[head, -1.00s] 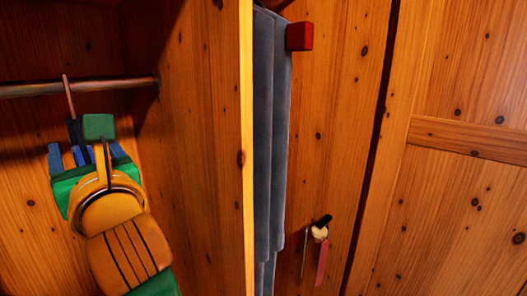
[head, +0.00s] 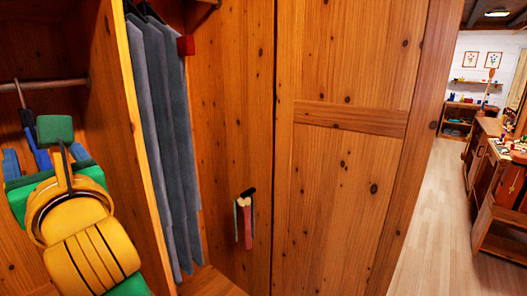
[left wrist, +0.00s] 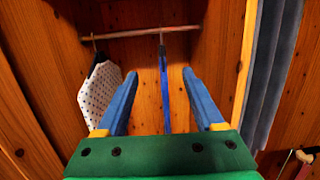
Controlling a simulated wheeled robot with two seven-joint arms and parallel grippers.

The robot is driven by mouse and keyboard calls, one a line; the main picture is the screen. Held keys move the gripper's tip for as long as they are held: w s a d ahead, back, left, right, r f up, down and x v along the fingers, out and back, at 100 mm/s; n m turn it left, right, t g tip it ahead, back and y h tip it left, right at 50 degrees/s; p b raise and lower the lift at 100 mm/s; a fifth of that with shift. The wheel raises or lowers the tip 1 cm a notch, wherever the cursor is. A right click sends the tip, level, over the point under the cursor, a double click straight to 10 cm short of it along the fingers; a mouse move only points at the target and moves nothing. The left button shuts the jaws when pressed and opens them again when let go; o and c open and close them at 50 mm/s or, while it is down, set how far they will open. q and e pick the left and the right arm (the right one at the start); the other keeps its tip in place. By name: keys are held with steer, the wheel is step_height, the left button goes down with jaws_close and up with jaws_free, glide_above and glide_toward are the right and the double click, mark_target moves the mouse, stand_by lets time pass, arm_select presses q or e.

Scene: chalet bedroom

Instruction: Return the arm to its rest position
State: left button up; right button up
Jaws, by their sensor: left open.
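My left arm, yellow with green parts, reaches into the open wardrobe at the left of the head view. My left gripper (head: 45,160) has its two blue fingers spread apart; they also show in the left wrist view (left wrist: 160,76). A hanger with a narrow blue item (left wrist: 166,95) hangs from the rod, seen between the fingers. It looks beyond them, and I see no finger touching it. The hanger (head: 27,115) also shows above my gripper in the head view. My right gripper is out of view.
The metal rod (left wrist: 140,32) crosses the wardrobe, with a white dotted garment (left wrist: 98,98) at the left. A wooden divider (head: 128,120) stands right of my arm. Grey-blue garments (head: 160,130) hang beyond it. A wooden door (head: 345,190) follows; clear floor (head: 440,220) lies right.

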arm_select(q)
steer(key=w+d+f+m+t+h, duration=0.1)
steer(key=w+d+f+m+t, duration=0.3)
steer(key=w+f+m, duration=0.5)
steer(key=w+d+f+m+t, duration=0.35)
steer(key=f+m, duration=0.35)
steer(key=m, duration=0.6)
steer(key=s+d+f+m+g+h, duration=0.1)
steer(key=d+f+m+h, duration=0.3)
steer(key=f+m+h, duration=0.75)
steer(key=d+f+m+g+h, duration=0.2)
steer(key=d+f+m+h, duration=0.3)
steer(key=f, duration=1.4)
steer(key=s+f+m+g, duration=0.75)
steer(key=s+f, duration=0.95)
steer(key=f, duration=0.4)
steer(key=s+a+f+m+g, duration=0.1)
steer(key=s+f+g, duration=0.1)
steer(key=s, duration=0.6)
steer(key=s+a+f+m+g+y, duration=0.1)
steer(key=s+a+f+g, duration=0.1)
steer(key=s, duration=0.7)
steer(key=s+a+f+g, duration=0.2)
steer(key=s+f+g, duration=0.2)
steer(key=s, duration=0.4)
steer(key=shift+s+a+f+m+y, duration=0.25)
steer(key=shift+f+m+y, duration=0.15)
steer(key=shift+f, duration=0.5)
